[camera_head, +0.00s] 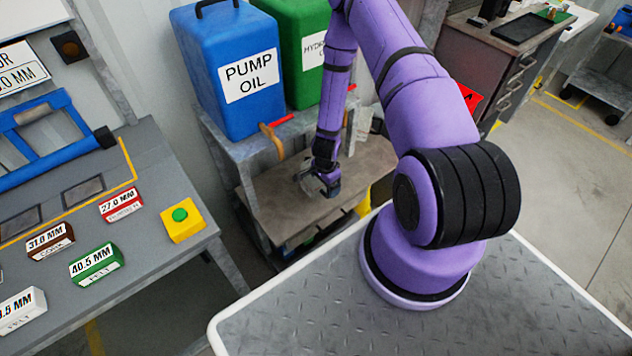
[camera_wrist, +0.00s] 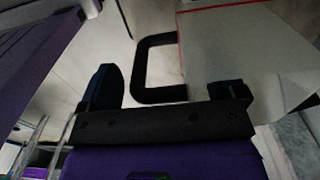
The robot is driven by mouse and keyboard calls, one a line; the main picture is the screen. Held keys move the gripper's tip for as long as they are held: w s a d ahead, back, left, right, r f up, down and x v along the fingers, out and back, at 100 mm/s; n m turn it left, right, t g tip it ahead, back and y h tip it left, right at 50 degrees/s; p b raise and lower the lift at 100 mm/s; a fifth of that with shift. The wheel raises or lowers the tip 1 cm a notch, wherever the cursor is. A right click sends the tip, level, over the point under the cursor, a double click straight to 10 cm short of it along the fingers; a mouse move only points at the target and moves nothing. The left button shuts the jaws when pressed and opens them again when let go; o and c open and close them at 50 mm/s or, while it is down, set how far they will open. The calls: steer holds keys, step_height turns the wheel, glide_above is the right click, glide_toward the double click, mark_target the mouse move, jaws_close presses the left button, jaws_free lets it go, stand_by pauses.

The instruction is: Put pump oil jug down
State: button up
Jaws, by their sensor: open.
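My gripper (camera_head: 320,184) is low over the brown shelf top (camera_head: 275,210) in the head view. In the wrist view, its two dark fingers (camera_wrist: 168,88) are apart. A pale grey jug (camera_wrist: 240,50) with a red line and a black C-shaped handle (camera_wrist: 143,68) lies ahead of it. The handle's near end is between the fingers; I cannot tell whether they touch it. The jug's label is not visible.
A blue PUMP OIL tank (camera_head: 232,75) and a green tank (camera_head: 303,40) stand on the rack above, with an orange-brown tap (camera_head: 272,137) below the blue one. A grey bench (camera_head: 150,235) with labelled blocks and a yellow button box (camera_head: 182,220) is at left.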

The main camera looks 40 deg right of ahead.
steer(key=c, duration=1.3)
steer(key=shift+r, duration=0.1)
